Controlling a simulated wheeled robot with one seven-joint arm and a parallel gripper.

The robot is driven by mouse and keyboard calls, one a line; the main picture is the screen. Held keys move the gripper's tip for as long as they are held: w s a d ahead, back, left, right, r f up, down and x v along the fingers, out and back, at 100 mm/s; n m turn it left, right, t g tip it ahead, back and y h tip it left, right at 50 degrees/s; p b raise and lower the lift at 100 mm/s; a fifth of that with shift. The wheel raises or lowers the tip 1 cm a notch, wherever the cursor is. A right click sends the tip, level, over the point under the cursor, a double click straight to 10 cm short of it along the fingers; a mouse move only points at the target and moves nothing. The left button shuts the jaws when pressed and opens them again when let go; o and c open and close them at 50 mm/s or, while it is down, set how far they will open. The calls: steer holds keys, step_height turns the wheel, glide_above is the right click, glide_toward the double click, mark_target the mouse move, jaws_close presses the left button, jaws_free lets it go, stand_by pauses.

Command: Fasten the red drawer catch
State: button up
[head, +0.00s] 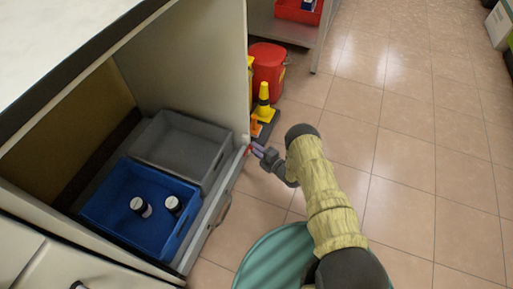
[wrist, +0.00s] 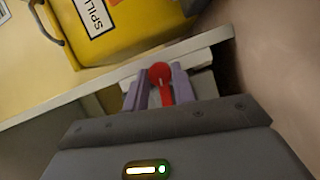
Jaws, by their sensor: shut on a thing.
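The red drawer catch (wrist: 160,73) has a round knob and a short lever, and it sits between the two purple fingers of my gripper (wrist: 161,88) in the wrist view. My gripper is shut on it. In the head view my gripper (head: 257,150) is at the cabinet's front edge, by the drawer's far corner, where only a speck of red shows. The drawer (head: 208,218) is low in the cabinet, with a metal handle (head: 219,210) on its front. Whether the catch is fastened cannot be told.
The drawer holds a grey bin (head: 184,145) and a blue bin (head: 120,190) with two dark, white-capped bottles. A red bucket (head: 268,70) and a yellow cone (head: 263,103) stand beyond the cabinet wall. A yellow spill box (wrist: 120,30) is close in the wrist view. Tiled floor is clear to the right.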

steer(key=shift+d+f+n+t, duration=0.15)
steer(key=shift+n+t, duration=0.15)
steer(key=shift+n, duration=0.6)
steer(key=o, duration=1)
steer(key=shift+y, duration=0.3)
